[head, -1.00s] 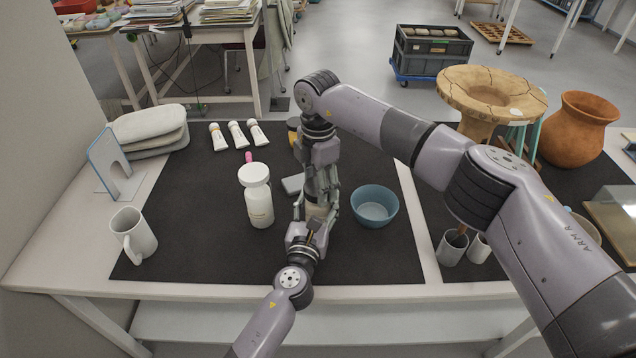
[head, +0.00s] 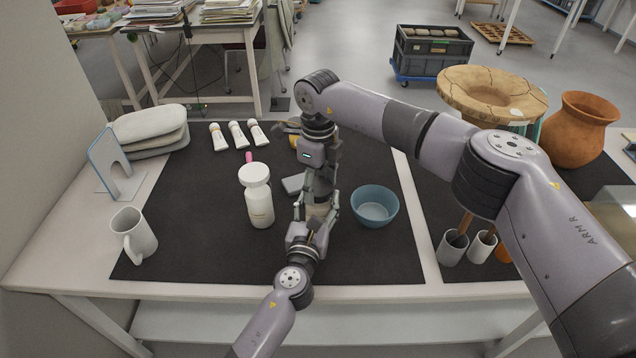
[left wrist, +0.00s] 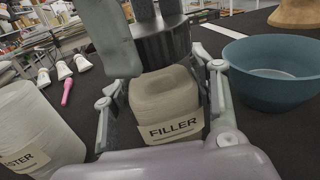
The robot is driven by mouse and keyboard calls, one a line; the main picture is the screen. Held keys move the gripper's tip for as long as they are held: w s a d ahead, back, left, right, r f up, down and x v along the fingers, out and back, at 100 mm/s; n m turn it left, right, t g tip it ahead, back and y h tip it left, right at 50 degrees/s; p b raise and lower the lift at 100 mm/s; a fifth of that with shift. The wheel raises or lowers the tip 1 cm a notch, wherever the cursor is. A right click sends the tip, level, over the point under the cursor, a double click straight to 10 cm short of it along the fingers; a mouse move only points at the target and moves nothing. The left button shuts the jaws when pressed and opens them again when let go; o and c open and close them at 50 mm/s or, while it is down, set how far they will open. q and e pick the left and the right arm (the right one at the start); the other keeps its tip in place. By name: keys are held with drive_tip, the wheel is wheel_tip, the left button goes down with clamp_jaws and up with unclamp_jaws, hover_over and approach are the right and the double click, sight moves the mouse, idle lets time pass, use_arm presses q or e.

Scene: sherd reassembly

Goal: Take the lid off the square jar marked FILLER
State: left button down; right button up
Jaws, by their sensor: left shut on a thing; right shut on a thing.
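The square jar marked FILLER (left wrist: 172,118) is cream with a white label and stands upright on the dark mat. In the head view the jar (head: 318,211) is mostly hidden by my grippers. My left gripper (head: 318,222) is shut around the jar's body, one finger on each side in the left wrist view (left wrist: 165,112). A dark ribbed round lid (left wrist: 165,45) is right above the jar's pale shoulder. My right gripper (head: 318,192) comes down from above and is shut on the lid. I cannot tell whether the lid is still touching the jar.
A white lidded jar (head: 258,203), its label partly readable as "STER", stands close on the left. A blue bowl (head: 375,207) is close on the right. A mug (head: 133,234) stands far left. The front mat is clear.

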drive_tip(key=n, duration=1.2)
drive_tip(key=shift+d, duration=0.1)
drive_tip(key=n, duration=0.6)
drive_tip(key=shift+w, duration=0.1)
drive_tip(key=n, duration=0.6)
drive_tip(key=shift+r, duration=0.1)
drive_tip(key=shift+r, duration=0.25)
drive_tip(key=shift+r, duration=0.85)
